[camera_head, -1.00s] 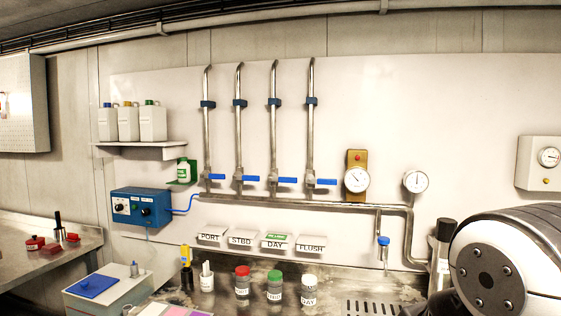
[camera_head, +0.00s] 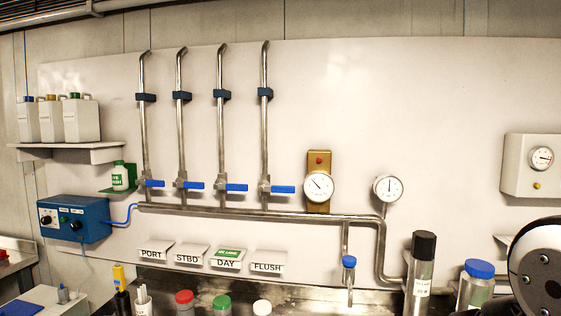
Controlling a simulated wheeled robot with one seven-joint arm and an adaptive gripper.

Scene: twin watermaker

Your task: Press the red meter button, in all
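A small red button (camera_head: 319,160) sits at the top of a brass-coloured plate (camera_head: 319,205) on the white wall panel. A round white meter dial (camera_head: 318,187) is mounted on the same plate, just below the button. A second round gauge (camera_head: 388,188) stands on the pipe to its right and shows no red button. Part of my arm shows at the lower right edge. My gripper is not in view, and nothing of mine touches the button.
Several steel pipes with blue-handled valves (camera_head: 237,187) stand left of the meter. Labelled trays (camera_head: 188,258) hang below. Jars and a black-capped cylinder (camera_head: 422,272) stand along the bench. A wall box with a gauge (camera_head: 535,165) is at right.

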